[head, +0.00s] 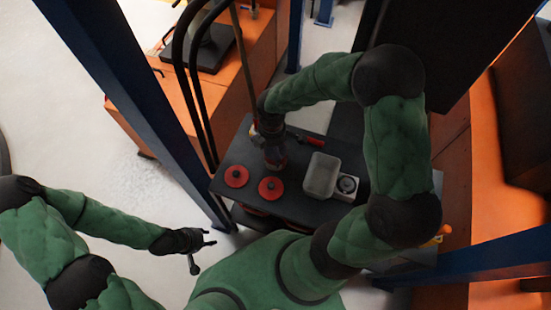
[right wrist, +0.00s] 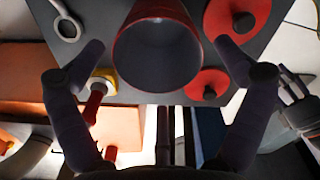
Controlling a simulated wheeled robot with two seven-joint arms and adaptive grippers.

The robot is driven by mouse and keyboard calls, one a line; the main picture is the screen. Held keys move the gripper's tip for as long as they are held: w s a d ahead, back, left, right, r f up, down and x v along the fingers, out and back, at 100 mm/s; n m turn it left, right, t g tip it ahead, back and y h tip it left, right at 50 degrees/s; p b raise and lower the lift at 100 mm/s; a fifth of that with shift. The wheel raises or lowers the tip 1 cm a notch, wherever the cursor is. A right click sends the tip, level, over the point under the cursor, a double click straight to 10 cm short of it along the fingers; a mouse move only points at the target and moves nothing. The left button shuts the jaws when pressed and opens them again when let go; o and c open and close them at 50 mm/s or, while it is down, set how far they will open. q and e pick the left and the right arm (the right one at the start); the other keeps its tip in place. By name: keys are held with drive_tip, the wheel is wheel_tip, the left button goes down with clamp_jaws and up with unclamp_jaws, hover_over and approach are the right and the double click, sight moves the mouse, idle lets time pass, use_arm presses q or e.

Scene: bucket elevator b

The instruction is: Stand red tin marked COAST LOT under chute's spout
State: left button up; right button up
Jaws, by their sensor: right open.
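A red tin (right wrist: 120,48) with a dark, empty-looking inside stands open-topped on the dark bench in the right wrist view. In the head view the tin (head: 275,160) is partly hidden under my right gripper (head: 270,130). In the right wrist view my right gripper (right wrist: 163,62) is open, with one finger on each side of the tin and a gap at both sides. No COAST LOT lettering is readable. My left gripper (head: 203,252) is open and empty, off the bench at lower left. I cannot make out the chute's spout.
Black hoses (head: 180,60) and a blue post (head: 120,85) stand left of the bench.

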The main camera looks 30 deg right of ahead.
sight(273, 155)
drive_tip(key=f+b, duration=0.1)
drive_tip(key=f, duration=0.1)
drive_tip(key=f+b, duration=0.1)
drive_tip(key=f, duration=0.2)
drive_tip(key=shift+s+d+b, duration=0.1)
drive_tip(key=shift+s+b, duration=0.1)
drive_tip(key=shift+b, duration=0.1)
drive_tip(key=shift+r, duration=0.15)
drive_tip(key=c, duration=1.3)
drive_tip(key=shift+r, duration=0.1)
